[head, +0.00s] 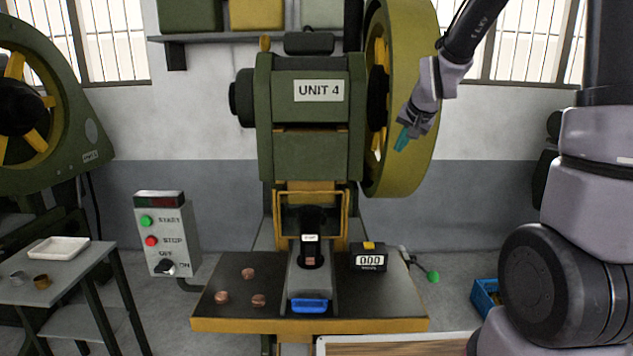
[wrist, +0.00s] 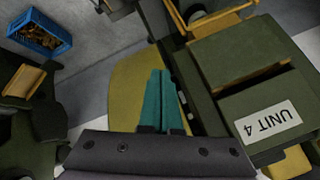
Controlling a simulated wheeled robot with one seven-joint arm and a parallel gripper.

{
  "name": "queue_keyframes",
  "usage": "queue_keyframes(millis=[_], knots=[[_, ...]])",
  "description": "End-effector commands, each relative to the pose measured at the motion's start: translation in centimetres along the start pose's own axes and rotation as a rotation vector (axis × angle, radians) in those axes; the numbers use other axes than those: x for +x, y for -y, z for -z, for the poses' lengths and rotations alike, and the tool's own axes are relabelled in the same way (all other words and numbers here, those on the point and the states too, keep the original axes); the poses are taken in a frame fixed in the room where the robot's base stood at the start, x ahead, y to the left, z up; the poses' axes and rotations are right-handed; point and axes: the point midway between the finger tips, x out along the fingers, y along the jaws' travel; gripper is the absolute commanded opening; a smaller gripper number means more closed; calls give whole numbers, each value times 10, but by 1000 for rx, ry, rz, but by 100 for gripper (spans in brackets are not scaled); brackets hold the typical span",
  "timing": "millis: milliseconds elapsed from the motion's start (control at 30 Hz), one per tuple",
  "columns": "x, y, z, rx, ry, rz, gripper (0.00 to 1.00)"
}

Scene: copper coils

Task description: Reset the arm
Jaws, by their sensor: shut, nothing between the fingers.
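My gripper (head: 402,138) is raised at the upper right in the head view, in front of the large yellow-green flywheel (head: 418,60) of the press. Its teal fingers point down and to the left. In the wrist view the two teal fingers (wrist: 163,98) lie together, shut with nothing between them. The green press marked UNIT 4 (head: 318,88) stands in the middle of the head view, left of my gripper. The press also shows on the right side of the wrist view (wrist: 240,55). Whether the gripper touches the flywheel cannot be told.
The press table (head: 378,300) holds several copper coils (head: 248,273), a blue-handled part (head: 309,305) and a counter box (head: 368,257). A control box (head: 165,235) stands at left, beside a small table with a white tray (head: 58,248). A blue crate (head: 485,298) is on the floor at right.

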Motion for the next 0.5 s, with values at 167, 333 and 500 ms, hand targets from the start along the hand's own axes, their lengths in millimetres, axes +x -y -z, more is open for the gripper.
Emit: queue_keyframes(millis=[167,333,500], knots=[[-88,-8,-14,-32,15,-3,0],[-161,-23,-43,-52,41,-1,0],[-219,-42,-80,-64,69,8,0]])
